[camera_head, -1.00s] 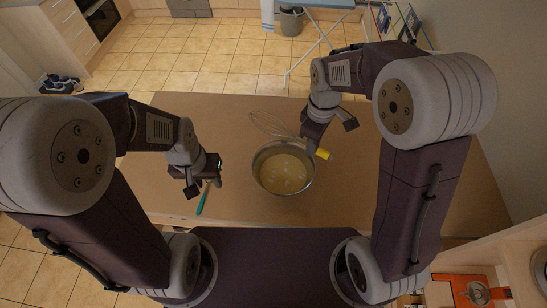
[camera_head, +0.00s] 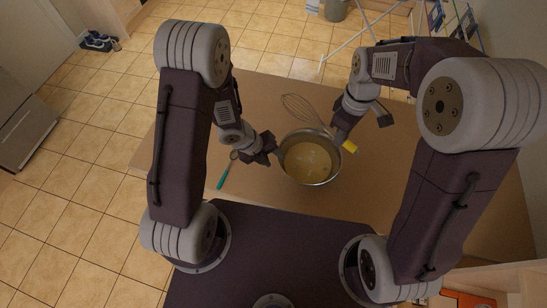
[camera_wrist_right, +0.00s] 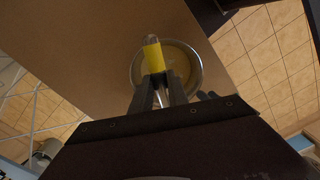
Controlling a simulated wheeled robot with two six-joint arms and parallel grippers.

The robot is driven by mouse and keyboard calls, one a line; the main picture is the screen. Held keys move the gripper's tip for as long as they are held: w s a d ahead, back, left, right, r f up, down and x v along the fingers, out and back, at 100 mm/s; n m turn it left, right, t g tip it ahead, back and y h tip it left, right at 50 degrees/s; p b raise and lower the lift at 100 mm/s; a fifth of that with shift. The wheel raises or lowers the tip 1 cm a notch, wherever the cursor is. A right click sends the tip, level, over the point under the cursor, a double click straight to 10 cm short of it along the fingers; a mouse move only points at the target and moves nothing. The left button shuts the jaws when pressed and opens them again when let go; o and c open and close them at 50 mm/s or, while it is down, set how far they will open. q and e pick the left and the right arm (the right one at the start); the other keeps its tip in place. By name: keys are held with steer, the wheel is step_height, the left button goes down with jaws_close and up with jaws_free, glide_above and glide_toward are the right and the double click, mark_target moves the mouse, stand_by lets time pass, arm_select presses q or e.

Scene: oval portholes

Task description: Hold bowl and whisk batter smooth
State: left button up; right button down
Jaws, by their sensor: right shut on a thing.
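A metal bowl (camera_head: 311,180) of pale batter (camera_head: 308,160) stands on the table; it also shows in the right wrist view (camera_wrist_right: 198,78). A wire whisk (camera_head: 303,107) is behind the bowl, its loops outside it and its yellow handle end (camera_head: 350,146) at the right. My right gripper (camera_head: 341,136) is shut on the whisk handle, near the bowl's upper right rim. The yellow handle end also shows between the fingers in the right wrist view (camera_wrist_right: 153,57). My left gripper (camera_head: 271,147) is at the bowl's left rim; whether its jaws are open, or touch the rim, is unclear.
A turquoise-handled utensil (camera_head: 223,175) lies on the table (camera_head: 390,190) left of the bowl, close to my left gripper. The table is bare right of the bowl and at its far left. A drying rack (camera_head: 362,38) stands on the floor beyond.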

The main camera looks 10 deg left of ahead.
mark_target(287, 168)
steer(key=shift+s+d, duration=0.1)
arm_select(q)
steer(key=x, duration=1.1)
steer(key=shift+r, duration=0.1)
arm_select(e)
steer(key=shift+w, duration=0.2)
arm_select(q)
steer(key=shift+w+d+f, duration=0.1)
steer(key=shift+d+f, duration=0.15)
steer(key=shift+f, duration=0.25)
arm_select(e)
steer(key=shift+s, duration=0.1)
arm_select(q)
steer(key=shift+c, duration=0.2)
jaws_close()
